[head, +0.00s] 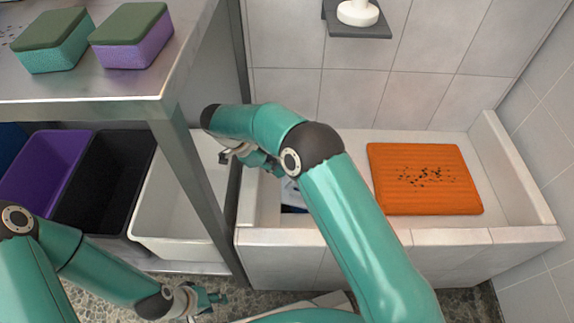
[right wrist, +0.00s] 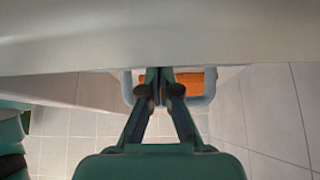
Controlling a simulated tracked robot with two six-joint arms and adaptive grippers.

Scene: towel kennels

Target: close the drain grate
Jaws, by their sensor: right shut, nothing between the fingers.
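I cannot make out a drain grate for sure in either view. In the head view a tiled basin (head: 485,236) stands at the right, its left part partly hidden by my right arm. My right gripper (head: 272,168) is over the left end of the basin. In the right wrist view its fingers (right wrist: 159,78) are together and empty, between two rounded grey posts (right wrist: 127,88) under a pale surface (right wrist: 160,45); whether they touch is unclear. My left gripper (head: 218,297) is low over the pebbled floor, its opening too small to tell.
An orange ribbed mat (head: 425,160) with dark specks lies in the basin. A metal table (head: 95,95) at the left bears two sponges (head: 132,36). Purple, black and white bins (head: 180,240) stand below it. The table leg (head: 203,175) is close to my right gripper.

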